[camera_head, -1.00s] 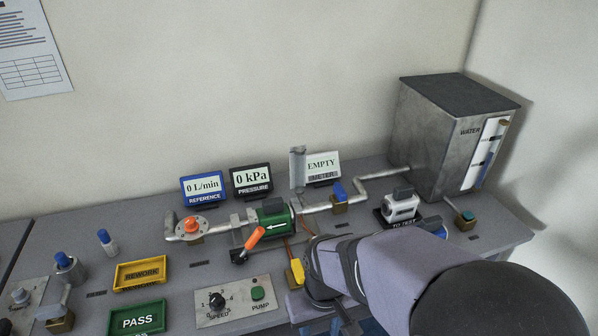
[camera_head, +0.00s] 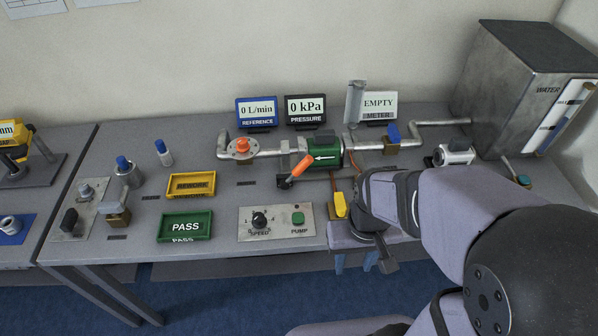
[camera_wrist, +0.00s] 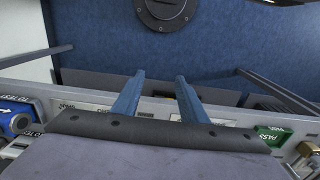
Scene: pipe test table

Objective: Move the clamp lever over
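An orange-handled lever (camera_head: 303,164) on a black pivot stands in front of the pipe run, its handle tilted up to the right; it looks like the clamp lever. Just behind it, a green cylindrical unit (camera_head: 325,148) with a white left-pointing arrow sits in the pipe line. My gripper (camera_head: 355,266) hangs at the table's front edge, to the right of and nearer than the lever, and does not touch it. In the wrist view my gripper's two blue fingers (camera_wrist: 160,76) are apart with nothing between them, over the floor. The lever is not visible in that view.
A yellow handle (camera_head: 340,204) stands close left of my wrist. The pump panel (camera_head: 276,228) lies in front of the lever. A REWORK tray (camera_head: 191,185) and PASS tray (camera_head: 185,227) are to the left. The 0 kPa display (camera_head: 305,109) and water tank (camera_head: 515,90) stand behind.

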